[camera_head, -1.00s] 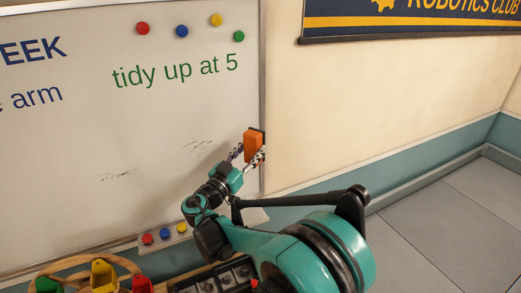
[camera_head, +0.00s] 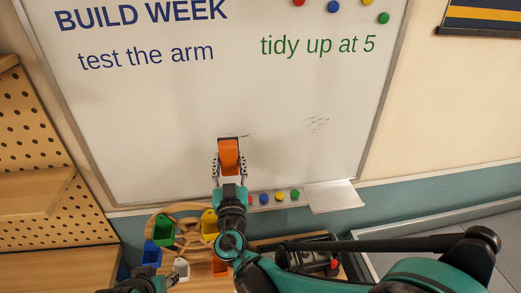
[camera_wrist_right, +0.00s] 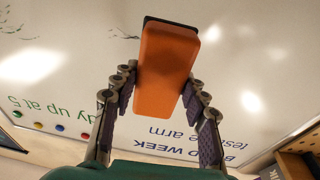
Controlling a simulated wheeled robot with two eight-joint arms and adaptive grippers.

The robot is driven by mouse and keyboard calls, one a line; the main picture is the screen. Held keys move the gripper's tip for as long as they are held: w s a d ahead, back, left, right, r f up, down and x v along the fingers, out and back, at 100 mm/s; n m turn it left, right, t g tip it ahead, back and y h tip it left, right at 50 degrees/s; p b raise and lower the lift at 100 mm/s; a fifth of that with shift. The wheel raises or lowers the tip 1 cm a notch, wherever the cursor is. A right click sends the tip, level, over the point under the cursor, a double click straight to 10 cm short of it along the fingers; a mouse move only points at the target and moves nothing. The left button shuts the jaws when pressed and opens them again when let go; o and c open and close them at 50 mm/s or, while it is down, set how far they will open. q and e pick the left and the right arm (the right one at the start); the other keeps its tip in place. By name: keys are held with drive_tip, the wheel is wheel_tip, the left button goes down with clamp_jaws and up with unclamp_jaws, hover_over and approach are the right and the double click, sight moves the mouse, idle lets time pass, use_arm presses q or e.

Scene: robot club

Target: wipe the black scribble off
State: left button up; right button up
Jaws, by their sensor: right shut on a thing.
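The right patch (camera_head: 317,123) is uncovered. The left patch (camera_head: 246,135) shows beside the top of the orange eraser (camera_head: 229,157), which may hide part of it. My right gripper (camera_head: 230,172) is shut on the eraser, its fingers on both sides. In the wrist view the eraser (camera_wrist_right: 165,70) points its dark pad at the board, and scribble (camera_wrist_right: 124,33) lies just left of it. I cannot tell whether the pad touches. A dark part at the bottom left may be my left arm; its jaws are unclear.
Blue lettering (camera_head: 145,57) and green lettering (camera_head: 318,45) stand above the scribble. A ledge with colored magnets (camera_head: 279,197) and a white tray (camera_head: 335,196) runs below the board. Colored bins (camera_head: 164,230) stand below; a pegboard shelf (camera_head: 35,190) is at left.

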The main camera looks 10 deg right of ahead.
drive_tip(key=shift+s+a+f+y, duration=0.15)
drive_tip(key=shift+a+y, duration=0.1)
drive_tip(key=shift+a, duration=0.25)
drive_tip(key=shift+s+a+r+y, duration=0.15)
drive_tip(key=shift+a+y, duration=0.1)
drive_tip(key=shift+a, duration=0.2)
drive_tip(key=shift+n, duration=0.3)
drive_tip(key=shift+w+f, duration=0.15)
drive_tip(key=shift+w, duration=2.8)
drive_tip(key=shift+w+b, duration=0.3)
drive_tip(key=shift+w, duration=0.7)
drive_tip(key=shift+d, duration=0.1)
drive_tip(key=shift+d+b, duration=0.4)
drive_tip(key=shift+d, duration=5.25)
drive_tip(key=shift+s, duration=0.1)
drive_tip(key=shift+a, duration=0.1)
